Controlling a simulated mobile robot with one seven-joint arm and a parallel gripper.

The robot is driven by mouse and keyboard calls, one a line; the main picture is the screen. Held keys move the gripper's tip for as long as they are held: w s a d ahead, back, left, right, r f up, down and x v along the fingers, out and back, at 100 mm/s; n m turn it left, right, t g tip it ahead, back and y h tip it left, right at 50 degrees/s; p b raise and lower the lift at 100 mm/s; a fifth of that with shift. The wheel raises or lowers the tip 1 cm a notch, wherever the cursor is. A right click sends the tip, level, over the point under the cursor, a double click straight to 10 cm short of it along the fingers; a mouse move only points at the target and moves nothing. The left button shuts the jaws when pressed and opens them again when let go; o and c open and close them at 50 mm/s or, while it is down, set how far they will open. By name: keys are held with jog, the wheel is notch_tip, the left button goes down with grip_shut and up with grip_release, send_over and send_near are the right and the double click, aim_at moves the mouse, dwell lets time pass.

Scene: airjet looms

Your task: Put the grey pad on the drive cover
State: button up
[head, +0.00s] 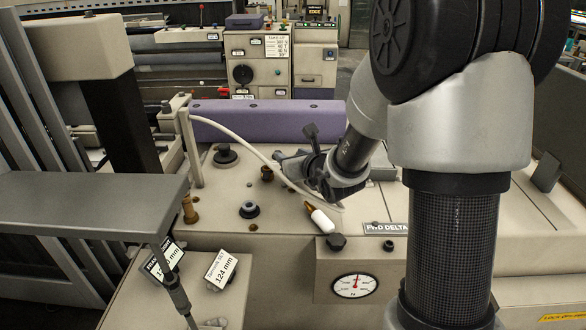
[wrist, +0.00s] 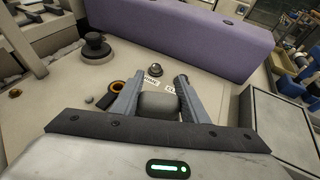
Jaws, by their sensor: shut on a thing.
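My gripper (wrist: 160,88) is shut on a grey rounded block, which I take as the grey pad (wrist: 158,104), between its two fingers in the wrist view. In the head view my gripper (head: 281,160) is over the beige machine top, in front of the long purple cover (head: 255,118); the pad is too small to make out there. The purple cover also shows in the wrist view (wrist: 205,35), beyond the fingers. No readable label marks which part is the drive cover. I cannot tell whether the pad touches the surface below.
A black knob (head: 226,155), another dark knob (head: 249,210) and a brown peg (head: 189,208) stand on the machine top (head: 222,185). A dial gauge (head: 354,286) is in front.

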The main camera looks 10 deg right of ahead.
jog(key=shift+f, duration=1.35)
jog(key=shift+f+b, duration=0.15)
jog(key=shift+b, duration=0.25)
jog(key=o, duration=1.1)
jog(key=shift+c, duration=0.2)
